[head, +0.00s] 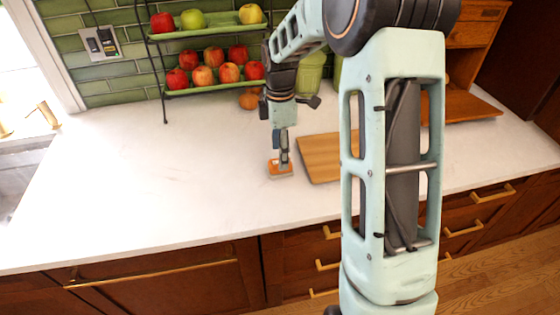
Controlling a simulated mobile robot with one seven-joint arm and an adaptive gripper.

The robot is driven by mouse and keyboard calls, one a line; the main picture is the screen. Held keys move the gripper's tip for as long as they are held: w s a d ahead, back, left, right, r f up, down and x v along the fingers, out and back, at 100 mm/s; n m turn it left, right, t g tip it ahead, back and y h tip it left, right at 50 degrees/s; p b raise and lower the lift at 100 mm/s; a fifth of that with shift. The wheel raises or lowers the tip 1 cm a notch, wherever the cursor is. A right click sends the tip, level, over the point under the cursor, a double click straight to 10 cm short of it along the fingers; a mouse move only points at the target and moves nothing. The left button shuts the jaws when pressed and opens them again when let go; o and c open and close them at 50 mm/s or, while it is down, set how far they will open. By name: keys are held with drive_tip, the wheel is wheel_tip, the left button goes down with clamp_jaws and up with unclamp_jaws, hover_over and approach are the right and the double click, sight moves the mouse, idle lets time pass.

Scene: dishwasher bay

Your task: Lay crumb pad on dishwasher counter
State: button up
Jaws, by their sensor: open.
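A small orange pad with a pale lower edge, which looks like the crumb pad (279,172), lies at the counter's middle, left of a wooden board. My gripper (284,163) points down right at the pad, its fingers open and overlapping it in the head view. I cannot tell whether the fingers touch the pad. The white counter (150,190) runs across the picture. A wide wooden front with a long gold handle (150,274) is below its left part.
The wooden board (320,157) lies just right of the pad, partly hidden by my arm. A two-tier rack (207,88) of apples and other fruit stands behind. A sink (18,160) is at far left. The counter's left middle is clear.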

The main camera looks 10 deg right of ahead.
wheel_tip(320, 180, up, 8)
drive_tip(key=shift+f, duration=0.15)
idle(0.4)
